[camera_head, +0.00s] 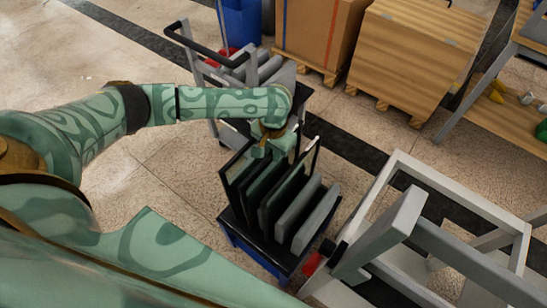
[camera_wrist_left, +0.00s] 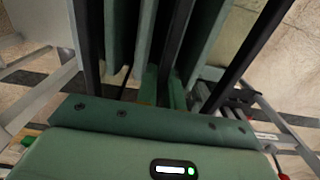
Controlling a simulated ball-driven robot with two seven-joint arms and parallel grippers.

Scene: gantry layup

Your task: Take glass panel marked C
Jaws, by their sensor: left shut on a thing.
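Several upright panels stand side by side in a slotted rack (camera_head: 235,222) on a low cart. Some are dark and framed, and a thick grey panel (camera_head: 307,217) stands on the near right side. My left gripper (camera_head: 272,146) reaches down from above onto the rack's far end and is shut on a panel's upper edge. In the left wrist view the fingers (camera_wrist_left: 164,92) sit close together around a thin panel (camera_wrist_left: 152,40), among other panels. No letter C is readable, so I cannot tell which panel is held. My right gripper is not in view.
A handled trolley (camera_head: 205,65) stands behind the rack. Wooden crates (camera_head: 415,50) on pallets and a blue bin (camera_head: 240,20) are further back. A pale metal frame (camera_head: 460,205) stands close on the right. Open floor lies at the upper left.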

